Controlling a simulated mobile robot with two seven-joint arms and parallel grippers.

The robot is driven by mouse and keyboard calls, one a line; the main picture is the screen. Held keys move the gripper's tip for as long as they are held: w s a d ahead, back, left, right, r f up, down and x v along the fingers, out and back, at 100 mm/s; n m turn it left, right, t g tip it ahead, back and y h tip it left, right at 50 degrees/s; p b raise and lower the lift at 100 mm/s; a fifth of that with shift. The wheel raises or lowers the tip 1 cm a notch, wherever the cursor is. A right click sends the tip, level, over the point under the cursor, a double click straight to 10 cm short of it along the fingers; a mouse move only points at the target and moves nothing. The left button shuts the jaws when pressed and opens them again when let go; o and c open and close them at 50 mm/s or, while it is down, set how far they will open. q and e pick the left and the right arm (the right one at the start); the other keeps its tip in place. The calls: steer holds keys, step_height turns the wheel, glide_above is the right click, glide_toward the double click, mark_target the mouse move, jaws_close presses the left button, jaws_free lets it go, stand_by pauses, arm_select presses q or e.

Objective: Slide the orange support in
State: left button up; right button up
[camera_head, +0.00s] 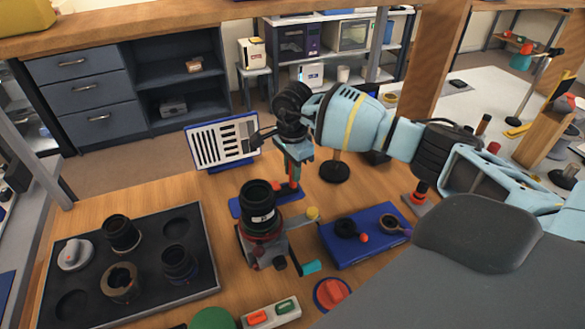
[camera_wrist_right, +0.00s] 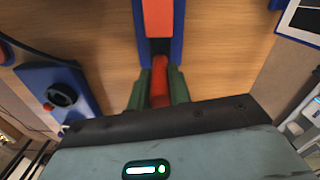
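The orange support (camera_wrist_right: 160,80) stands between the fingers of my right gripper (camera_wrist_right: 159,92) in the right wrist view. The fingers lie against both its sides, and its lower part is hidden. Ahead of it, an orange strip lies in a blue channel (camera_wrist_right: 177,40). In the head view, my right gripper (camera_head: 294,176) points down over the blue base (camera_head: 258,204), with orange showing at the fingertips. A black lens (camera_head: 258,207) stands upright on a stand just in front of the base. My left gripper is not in view.
A dark tray (camera_head: 140,270) with several lens parts lies at the left. A blue tray (camera_head: 345,252) with small rings is at the right. A striped white panel (camera_head: 222,142) stands behind. A red round part (camera_head: 331,294) lies near the front edge.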

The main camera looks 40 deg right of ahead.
jaws_close()
steer(key=a, duration=0.2)
steer(key=w+a, duration=0.1)
steer(key=a, duration=0.4)
steer(key=shift+w+a, duration=0.4)
steer(key=o, duration=0.8)
jaws_free()
steer(key=shift+w+a, duration=0.1)
steer(key=shift+o, duration=0.2)
steer(key=shift+r, duration=0.1)
step_height(320, 180, up, 8)
steer(key=shift+b, duration=0.35)
steer(key=shift+f, duration=0.2)
